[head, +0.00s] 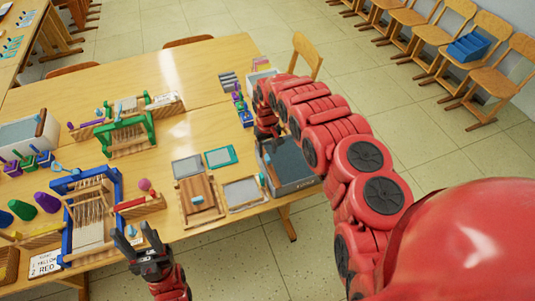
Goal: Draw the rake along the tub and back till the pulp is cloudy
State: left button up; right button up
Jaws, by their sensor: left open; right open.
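A grey tub (296,181) stands at the right end of the wooden table, with a flat grey surface inside it. My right gripper (268,140) is open at the tub's far left corner, and my red arm covers part of the tub; contact cannot be told. I cannot make out a rake clearly; a small light blue piece (262,180) shows at the tub's near left side. My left gripper (133,238) is open and empty at the table's front edge, near the blue frame loom. How cloudy the pulp is cannot be told.
A wooden board with a blue knob (197,199), a framed screen (242,191) and a teal frame (221,156) lie left of the tub. Blue (90,215) and green (126,133) looms stand further left. Another pale tub (22,132) is at far left.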

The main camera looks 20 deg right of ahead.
aim_at(267, 157)
notch_tip(267, 157, down, 3)
jog(key=shift+w+a+r, duration=0.1)
jog(key=shift+f, duration=0.45)
grip_shut()
dwell(1.3)
